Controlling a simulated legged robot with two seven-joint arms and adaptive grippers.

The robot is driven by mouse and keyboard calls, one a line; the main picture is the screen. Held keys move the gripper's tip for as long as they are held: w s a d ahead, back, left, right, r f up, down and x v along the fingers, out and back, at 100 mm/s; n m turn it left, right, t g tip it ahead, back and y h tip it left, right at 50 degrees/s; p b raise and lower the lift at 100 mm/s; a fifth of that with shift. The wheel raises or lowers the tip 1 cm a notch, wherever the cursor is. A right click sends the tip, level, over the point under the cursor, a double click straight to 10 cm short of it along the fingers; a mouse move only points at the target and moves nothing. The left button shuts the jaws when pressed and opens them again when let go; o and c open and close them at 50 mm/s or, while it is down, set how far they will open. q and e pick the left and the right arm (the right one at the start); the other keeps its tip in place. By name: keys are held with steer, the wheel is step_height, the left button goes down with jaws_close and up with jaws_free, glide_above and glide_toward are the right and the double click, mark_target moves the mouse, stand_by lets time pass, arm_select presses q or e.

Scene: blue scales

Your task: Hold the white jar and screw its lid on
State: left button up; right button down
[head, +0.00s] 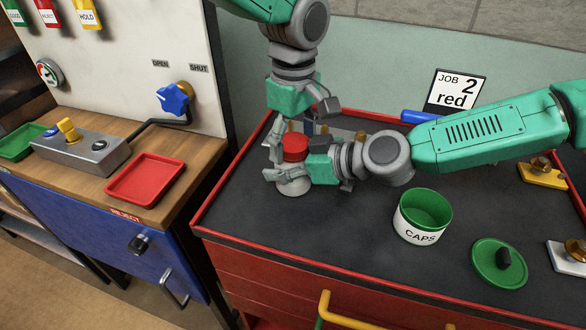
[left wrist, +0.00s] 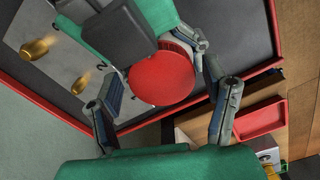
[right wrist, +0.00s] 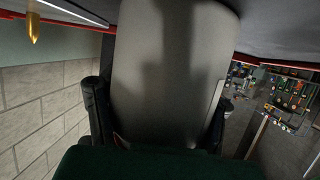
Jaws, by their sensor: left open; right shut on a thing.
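The white jar (head: 292,188) stands upright on the dark bench top, partly hidden by my grippers. The red lid (head: 294,147) sits on top of it; I cannot tell how tight it is. My right gripper (head: 290,177) comes in from the right and is shut on the jar, whose pale side (right wrist: 170,80) fills the right wrist view between the fingers. My left gripper (head: 277,140) hangs from above, open, close to the lid. In the left wrist view the red lid (left wrist: 162,78) lies beyond and between the spread fingers (left wrist: 165,110).
A white-and-green CAPS tin (head: 423,216) and a green disc with a black knob (head: 499,263) stand on the right. A "JOB 2 red" sign (head: 456,92) is behind. A red tray (head: 146,178) lies on the left bench. The bench front has a red rim (head: 285,246).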

arm_select(q)
steer(key=c, duration=1.2)
steer(key=m, duration=0.3)
steer(key=shift+c, duration=0.2)
arm_select(e)
steer(key=shift+s, duration=0.1)
arm_select(q)
steer(key=o, duration=1.3)
arm_select(e)
steer(key=shift+f, duration=0.1)
